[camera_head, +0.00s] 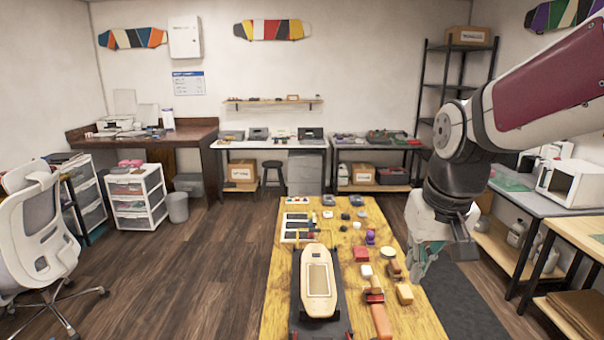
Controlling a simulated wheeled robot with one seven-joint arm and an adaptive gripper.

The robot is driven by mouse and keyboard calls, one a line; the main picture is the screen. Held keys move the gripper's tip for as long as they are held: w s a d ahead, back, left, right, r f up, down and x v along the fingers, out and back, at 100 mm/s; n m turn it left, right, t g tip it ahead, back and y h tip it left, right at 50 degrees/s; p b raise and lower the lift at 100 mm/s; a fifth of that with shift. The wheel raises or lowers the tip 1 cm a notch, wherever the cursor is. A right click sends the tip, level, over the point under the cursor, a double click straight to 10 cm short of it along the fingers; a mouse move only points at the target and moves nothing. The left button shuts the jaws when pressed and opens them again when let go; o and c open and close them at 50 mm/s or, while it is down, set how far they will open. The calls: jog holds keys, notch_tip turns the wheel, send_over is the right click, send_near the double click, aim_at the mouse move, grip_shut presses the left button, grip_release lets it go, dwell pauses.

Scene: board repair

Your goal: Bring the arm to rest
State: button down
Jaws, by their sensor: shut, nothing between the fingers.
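My arm (550,90) reaches in from the upper right and bends down at a dark joint. My gripper (422,268) hangs from it, pointing down, near the right edge of the wooden table (268,290). Its fingers look shut and nothing shows between them. In the picture it overlaps the table's right edge and the dark mat on the floor; I cannot tell its exact height. It appears apart from the small objects on the table.
A skateboard (319,285) lies on the table's near part. A side bench with a white microwave (572,184) stands at right. Floor left of the table is open.

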jog(key=s+r+t, duration=0.2)
jog(key=s+r, duration=0.1)
jog(key=s, duration=1.2)
jog(key=shift+t+b, duration=0.4)
jog(key=shift+w+r, duration=0.1)
